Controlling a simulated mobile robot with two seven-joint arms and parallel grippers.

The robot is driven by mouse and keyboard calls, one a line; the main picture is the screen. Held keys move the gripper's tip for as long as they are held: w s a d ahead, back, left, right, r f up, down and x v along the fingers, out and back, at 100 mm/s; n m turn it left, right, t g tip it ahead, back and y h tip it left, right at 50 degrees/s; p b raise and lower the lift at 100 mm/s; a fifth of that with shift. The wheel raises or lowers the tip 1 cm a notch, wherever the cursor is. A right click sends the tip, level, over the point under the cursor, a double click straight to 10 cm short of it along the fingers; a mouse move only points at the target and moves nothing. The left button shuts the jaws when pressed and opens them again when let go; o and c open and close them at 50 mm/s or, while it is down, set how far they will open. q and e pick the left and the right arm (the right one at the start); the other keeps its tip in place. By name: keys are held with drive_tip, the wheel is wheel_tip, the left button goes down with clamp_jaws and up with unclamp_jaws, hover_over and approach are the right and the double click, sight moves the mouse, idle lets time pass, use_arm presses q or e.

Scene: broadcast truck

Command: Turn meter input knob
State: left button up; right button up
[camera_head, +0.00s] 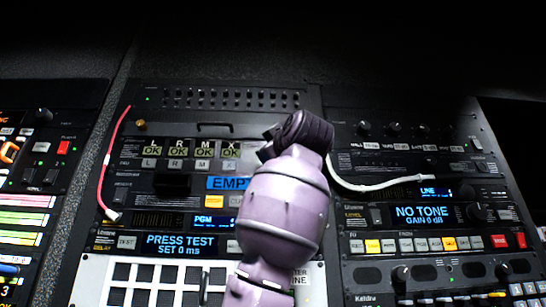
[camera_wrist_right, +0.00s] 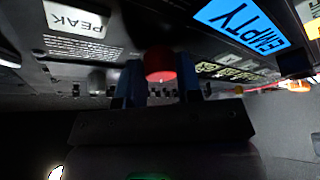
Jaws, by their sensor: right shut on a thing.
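In the right wrist view a round red knob (camera_wrist_right: 160,64) stands out from the dark rack panel. My right gripper (camera_wrist_right: 158,85) has one blue finger on each side of it and is shut on it. In the head view my purple right forearm and wrist reach up over the middle rack, hiding the gripper and the knob. The meter panel with its L, R, M, X "OK" labels (camera_head: 190,150) shows left of my wrist. A blue "EMPTY" screen (camera_head: 226,183) is partly covered by my arm; it also shows in the right wrist view (camera_wrist_right: 242,24). My left gripper is not in view.
A red cable (camera_head: 107,160) hangs left of the meter panel, and a white cable (camera_head: 380,185) runs right from my wrist. A "PRESS TEST" screen (camera_head: 181,245) and a "NO TONE" screen (camera_head: 424,216) flank my arm. A "PEAK" label (camera_wrist_right: 76,20) is near the gripper.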

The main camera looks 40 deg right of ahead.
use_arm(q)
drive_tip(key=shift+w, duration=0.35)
use_arm(e)
drive_tip(key=m+h, duration=0.2)
drive_tip(key=m, duration=0.2)
drive_tip(key=m+h, duration=0.2)
drive_tip(key=m, duration=0.2)
drive_tip(key=shift+w+a+f, duration=0.1)
drive_tip(key=shift+a+f, duration=0.05)
drive_tip(key=shift+a, duration=0.05)
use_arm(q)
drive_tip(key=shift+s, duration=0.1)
use_arm(e)
drive_tip(key=shift+m+h, duration=0.4)
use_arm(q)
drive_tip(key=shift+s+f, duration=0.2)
use_arm(e)
drive_tip(key=o, duration=0.9)
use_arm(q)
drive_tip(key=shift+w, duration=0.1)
use_arm(e)
drive_tip(key=shift+o, duration=0.2)
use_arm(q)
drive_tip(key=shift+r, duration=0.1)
